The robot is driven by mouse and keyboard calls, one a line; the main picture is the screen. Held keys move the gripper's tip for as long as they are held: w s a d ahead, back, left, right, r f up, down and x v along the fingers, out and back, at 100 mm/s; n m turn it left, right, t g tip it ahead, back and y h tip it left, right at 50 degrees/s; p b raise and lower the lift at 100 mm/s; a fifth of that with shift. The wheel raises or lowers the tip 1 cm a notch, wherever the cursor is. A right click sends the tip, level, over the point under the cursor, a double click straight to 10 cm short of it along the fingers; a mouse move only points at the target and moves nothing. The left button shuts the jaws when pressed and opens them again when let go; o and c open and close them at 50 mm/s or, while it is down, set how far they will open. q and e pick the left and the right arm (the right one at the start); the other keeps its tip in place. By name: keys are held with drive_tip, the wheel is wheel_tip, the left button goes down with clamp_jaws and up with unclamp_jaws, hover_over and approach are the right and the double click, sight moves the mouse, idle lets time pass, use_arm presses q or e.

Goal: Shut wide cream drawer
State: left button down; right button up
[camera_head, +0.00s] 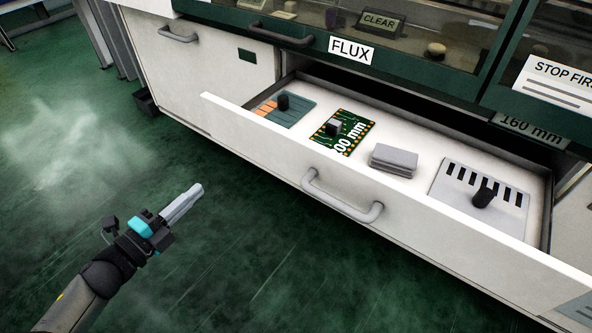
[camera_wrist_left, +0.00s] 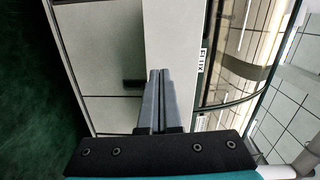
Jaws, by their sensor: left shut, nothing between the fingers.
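The wide cream drawer (camera_head: 270,152) stands pulled open below the green cabinet front in the head view. Its grey bar handle (camera_head: 338,197) is on the front panel. My left gripper (camera_head: 197,190) is shut and empty, in front of the drawer and to the left of the handle, apart from both. In the left wrist view the shut fingers (camera_wrist_left: 158,75) point toward cream cabinet surfaces. My right gripper is not in view.
Inside the drawer lie a green circuit board (camera_head: 350,138), a grey stack (camera_head: 393,160), a slotted plate (camera_head: 455,188) and a teal-orange board (camera_head: 300,112). A closed cabinet door (camera_head: 200,75) is at left. The green floor (camera_head: 230,270) in front is clear.

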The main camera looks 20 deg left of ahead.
use_arm(q)
drive_tip(key=r+m+h, duration=0.1)
drive_tip(key=m, duration=0.1)
drive_tip(key=b, duration=0.3)
approach(251, 144)
drive_tip(key=x, duration=0.5)
drive_tip(key=shift+r, duration=0.1)
drive_tip(key=shift+w+d+n+b, duration=0.3)
drive_tip(key=shift+w+b, duration=0.05)
drive_tip(key=shift+w, duration=0.5)
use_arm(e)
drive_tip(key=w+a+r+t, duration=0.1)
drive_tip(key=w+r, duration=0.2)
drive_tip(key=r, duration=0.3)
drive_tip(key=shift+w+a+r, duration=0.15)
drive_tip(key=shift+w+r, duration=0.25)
